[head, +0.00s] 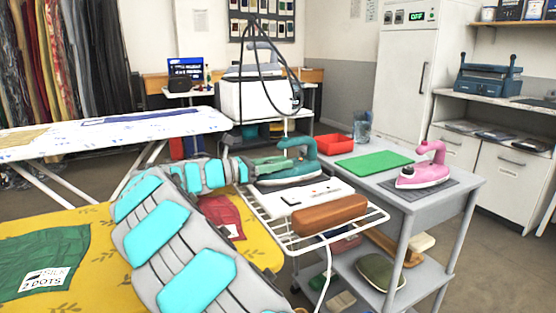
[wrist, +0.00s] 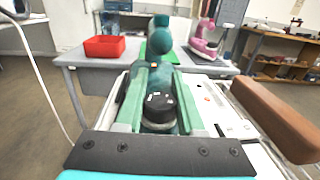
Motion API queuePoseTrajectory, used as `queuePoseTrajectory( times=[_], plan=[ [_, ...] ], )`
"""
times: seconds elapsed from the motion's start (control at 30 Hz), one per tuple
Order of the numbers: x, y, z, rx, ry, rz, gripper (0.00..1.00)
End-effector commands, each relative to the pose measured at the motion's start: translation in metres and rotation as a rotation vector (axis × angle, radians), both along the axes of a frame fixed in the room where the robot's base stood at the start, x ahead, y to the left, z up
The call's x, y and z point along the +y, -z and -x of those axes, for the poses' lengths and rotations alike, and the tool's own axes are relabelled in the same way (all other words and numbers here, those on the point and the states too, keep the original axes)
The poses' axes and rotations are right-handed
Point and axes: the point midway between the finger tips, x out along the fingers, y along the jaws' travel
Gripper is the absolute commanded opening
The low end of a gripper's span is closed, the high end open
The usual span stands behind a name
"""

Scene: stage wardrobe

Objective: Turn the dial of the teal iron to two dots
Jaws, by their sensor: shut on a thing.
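The teal iron (head: 298,168) sits on a white wire rack (head: 262,205) at the end of the yellow board. My gripper (head: 272,166) reaches it from the left. In the wrist view my gripper's two green fingers (wrist: 158,90) flank the iron's black dial (wrist: 158,108) and are shut on it. White marks show on the dial, but they are too small to tell which setting it points to. The iron's teal body (wrist: 160,60) extends beyond the fingers. A green cloth (head: 45,260) on the board bears a label reading "SILK 2 DOTS".
A grey cart (head: 450,185) behind holds a red tray (head: 333,144), a green mat (head: 374,163) and a pink iron (head: 424,170).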

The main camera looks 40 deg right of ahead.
Motion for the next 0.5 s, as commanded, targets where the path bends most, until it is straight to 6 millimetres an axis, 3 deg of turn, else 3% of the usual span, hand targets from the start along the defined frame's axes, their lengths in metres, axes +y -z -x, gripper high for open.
queuePoseTrajectory(
  times=[0.5],
  plan=[
    [0.0024, 0.0007, 0.0065, 0.000, 0.233, 0.000, 0.00]
  ],
)
